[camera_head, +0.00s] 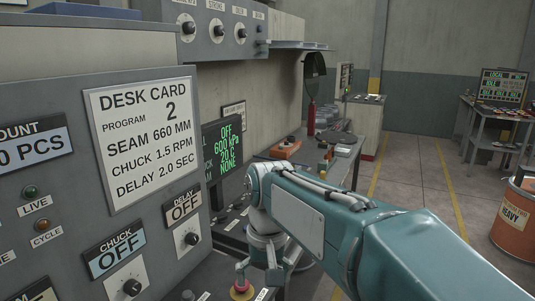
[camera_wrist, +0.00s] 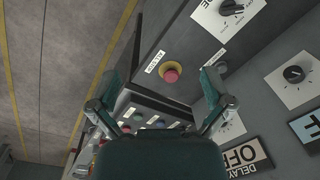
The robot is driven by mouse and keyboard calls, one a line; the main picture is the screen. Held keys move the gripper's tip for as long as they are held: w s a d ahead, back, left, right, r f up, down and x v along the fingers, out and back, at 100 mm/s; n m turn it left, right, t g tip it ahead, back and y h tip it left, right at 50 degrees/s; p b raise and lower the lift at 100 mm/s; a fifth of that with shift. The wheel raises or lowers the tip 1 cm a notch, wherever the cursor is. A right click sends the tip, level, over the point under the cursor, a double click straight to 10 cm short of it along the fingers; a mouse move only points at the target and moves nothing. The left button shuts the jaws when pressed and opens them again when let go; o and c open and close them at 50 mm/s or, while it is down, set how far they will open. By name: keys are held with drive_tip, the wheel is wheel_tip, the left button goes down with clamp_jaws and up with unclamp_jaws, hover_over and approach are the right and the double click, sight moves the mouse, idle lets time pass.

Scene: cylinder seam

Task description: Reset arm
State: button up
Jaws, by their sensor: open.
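My arm reaches in from the lower right of the head view, its teal link bent down at the elbow. My gripper (camera_head: 258,276) points down over the console's sloped panel. In the wrist view my gripper (camera_wrist: 161,80) has its two fingers spread wide with nothing between them. A red mushroom button on a yellow ring (camera_wrist: 171,75) appears between the fingers, apart from both. The same red button (camera_head: 242,289) shows beside the gripper at the bottom of the head view.
The grey console carries a desk card (camera_head: 146,136), a chuck knob (camera_head: 131,287) and a delay knob (camera_head: 191,239). A dark display (camera_head: 222,152) stands behind. A workbench (camera_head: 345,160) runs back. An orange drum (camera_head: 516,220) stands at right. The floor between is open.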

drive_tip(key=s+d+f+m+t, duration=0.1)
drive_tip(key=s+d+f+t, duration=0.1)
drive_tip(key=s+d, duration=0.5)
drive_tip(key=s+d+f+m+t, duration=0.1)
drive_tip(key=s+d+t, duration=0.3)
drive_tip(key=s+d, duration=0.3)
drive_tip(key=shift+s+d+f+h, duration=0.2)
drive_tip(key=shift+d+f+h, duration=0.15)
drive_tip(key=shift+d, duration=0.7)
